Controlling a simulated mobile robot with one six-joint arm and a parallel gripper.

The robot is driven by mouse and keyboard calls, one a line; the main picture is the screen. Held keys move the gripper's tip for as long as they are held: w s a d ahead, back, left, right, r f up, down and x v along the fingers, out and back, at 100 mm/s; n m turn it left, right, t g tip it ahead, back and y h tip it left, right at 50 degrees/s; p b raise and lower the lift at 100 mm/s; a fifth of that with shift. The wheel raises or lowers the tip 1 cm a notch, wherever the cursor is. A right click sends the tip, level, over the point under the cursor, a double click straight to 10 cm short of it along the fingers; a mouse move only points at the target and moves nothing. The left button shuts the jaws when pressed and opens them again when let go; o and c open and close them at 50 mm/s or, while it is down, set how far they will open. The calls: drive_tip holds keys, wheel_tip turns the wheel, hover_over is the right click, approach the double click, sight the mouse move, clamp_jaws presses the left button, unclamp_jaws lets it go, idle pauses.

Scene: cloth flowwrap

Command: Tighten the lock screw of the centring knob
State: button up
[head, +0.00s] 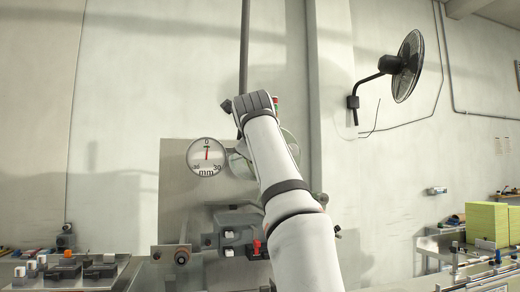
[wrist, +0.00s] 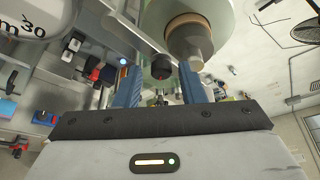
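In the wrist view my gripper (wrist: 159,72) has its two blue fingers apart. A small dark round screw head (wrist: 161,67) with a red spot shows between the fingertips, with a gap visible on either side; it appears to be the lock screw. Just above and right is a thick stepped knob (wrist: 188,32) with a tan ring and grey end, in front of a pale green disc (wrist: 222,22). The right fingertip is close to the knob's grey end; I cannot tell whether they touch. In the head view my arm hides the knob and screw, and the disc (head: 292,146) shows only partly.
A round mm dial (head: 207,156) stands left of my arm, its red needle near 0. A grey panel (head: 173,200) is behind it. Below are a grey block with a red lever (head: 257,247) and a bench with parts. A wall fan (head: 408,65) hangs at right.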

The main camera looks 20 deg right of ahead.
drive_tip(key=shift+o, duration=0.3)
drive_tip(key=b+v, duration=0.1)
drive_tip(key=v, duration=0.7)
drive_tip(key=shift+b, duration=0.35)
drive_tip(key=s+f+n+g+y, duration=0.1)
drive_tip(key=s+f+n+g, duration=0.2)
drive_tip(key=f+n, duration=0.8)
drive_tip(key=s+f+n+g+y, duration=0.25)
drive_tip(key=f+n, duration=0.25)
drive_tip(key=f, duration=1.1)
drive_tip(key=s+f+n+g, duration=0.2)
drive_tip(key=s+f+n, duration=0.2)
drive_tip(key=s+f, duration=0.3)
drive_tip(key=s+a+f+n+g, duration=0.1)
drive_tip(key=s+f+n, duration=0.3)
drive_tip(key=f, duration=1)
drive_tip(key=s+f+n+g+y, duration=0.1)
drive_tip(key=s+f+n+g, duration=0.2)
drive_tip(key=s+f, duration=0.7)
drive_tip(key=shift+s+a+f+n, duration=0.35)
drive_tip(key=shift+f+n, duration=0.2)
drive_tip(key=shift+n, duration=0.35)
